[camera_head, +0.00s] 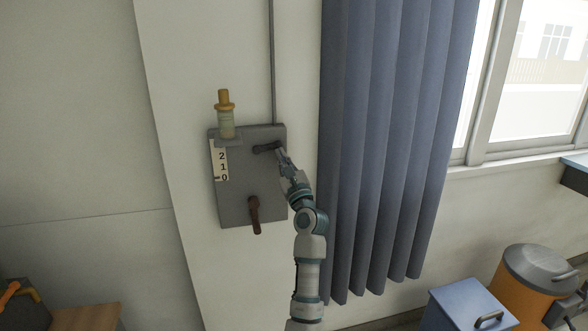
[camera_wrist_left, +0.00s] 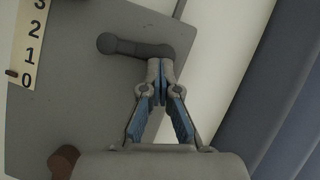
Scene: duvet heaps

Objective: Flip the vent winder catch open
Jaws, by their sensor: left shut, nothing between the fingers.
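A grey winder panel (camera_head: 235,190) is mounted on the pale wall. A short dark grey lever catch (camera_head: 265,147) sits near its top right, lying roughly sideways with its free end to the right; it also shows in the left wrist view (camera_wrist_left: 130,46). A red-brown crank handle (camera_head: 254,212) hangs lower on the panel. My left gripper (camera_head: 282,155) is at the catch's free end. In the wrist view its fingertips (camera_wrist_left: 160,66) are together just below that end, touching or nearly so, with nothing held. My right gripper is not in view.
A number strip (camera_head: 220,160) and a yellow-topped cylinder (camera_head: 225,115) are on the panel's left. A thin conduit (camera_head: 271,60) runs up the wall. A blue curtain (camera_head: 385,150) hangs close right of my arm. A blue box (camera_head: 465,308) and orange bin (camera_head: 530,285) stand lower right.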

